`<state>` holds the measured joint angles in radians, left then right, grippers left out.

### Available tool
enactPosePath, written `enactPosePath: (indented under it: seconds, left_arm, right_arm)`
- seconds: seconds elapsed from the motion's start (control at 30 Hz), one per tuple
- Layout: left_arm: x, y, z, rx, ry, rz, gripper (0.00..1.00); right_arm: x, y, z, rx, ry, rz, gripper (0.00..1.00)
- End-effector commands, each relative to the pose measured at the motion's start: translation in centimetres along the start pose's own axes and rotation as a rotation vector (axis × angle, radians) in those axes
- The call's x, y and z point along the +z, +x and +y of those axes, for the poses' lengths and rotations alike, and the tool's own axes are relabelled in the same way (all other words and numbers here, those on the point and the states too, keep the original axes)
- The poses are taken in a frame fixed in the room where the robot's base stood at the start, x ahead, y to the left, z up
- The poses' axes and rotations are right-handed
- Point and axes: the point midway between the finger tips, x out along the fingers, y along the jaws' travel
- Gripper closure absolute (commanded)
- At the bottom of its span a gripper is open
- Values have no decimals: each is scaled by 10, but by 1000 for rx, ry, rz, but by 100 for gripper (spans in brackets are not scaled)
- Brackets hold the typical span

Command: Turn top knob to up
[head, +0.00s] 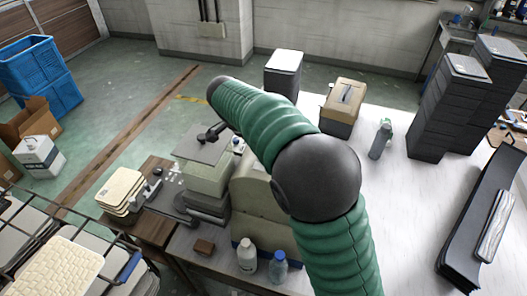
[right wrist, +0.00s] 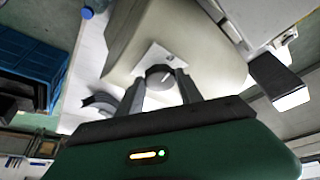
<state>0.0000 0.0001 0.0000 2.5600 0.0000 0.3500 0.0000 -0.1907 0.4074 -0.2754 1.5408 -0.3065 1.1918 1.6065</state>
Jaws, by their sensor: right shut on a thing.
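A dark round knob (right wrist: 158,76) with a pale pointer mark shows in the right wrist view. It sits on a white label plate (right wrist: 166,54) on a beige rounded housing (right wrist: 200,35). The mark slants toward the picture's upper right. My right gripper (right wrist: 161,88) is shut on the knob, one finger on each side. In the head view a beige housing (head: 252,190) stands partly behind my green right arm; its knob and my right gripper's fingers cannot be made out there. No second knob is visible. My left gripper is in neither view.
A bottle with a white cap (head: 246,256) and a blue-capped bottle (head: 279,268) stand in front of the housing. Stacked trays (head: 209,180) are at its left. A tan box (head: 342,108) and dark stacks (head: 450,110) stand behind. The white table right of my arm is largely clear.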

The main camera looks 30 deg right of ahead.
Motion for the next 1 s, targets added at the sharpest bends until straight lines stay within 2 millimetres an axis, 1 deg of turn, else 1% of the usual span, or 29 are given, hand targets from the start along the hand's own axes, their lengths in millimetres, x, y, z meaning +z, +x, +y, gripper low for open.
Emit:
enactPosePath:
  seconds: [0.3, 0.77, 0.8, 0.93, 1.0]
  left_arm:
    - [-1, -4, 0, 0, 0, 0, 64]
    - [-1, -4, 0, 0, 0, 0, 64]
    - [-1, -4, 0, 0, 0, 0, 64]
    - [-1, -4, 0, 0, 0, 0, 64]
    - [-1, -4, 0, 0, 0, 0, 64]
  right_arm:
    - [-2, 0, -2, 33, 91, 2, 98]
    - [-1, 0, -2, 40, 102, 1, 98]
    - [-1, 0, -2, 40, 102, 1, 54]
    - [-1, 0, -1, 41, 101, 0, 37]
    - [-1, 0, -1, 41, 101, 0, 36]
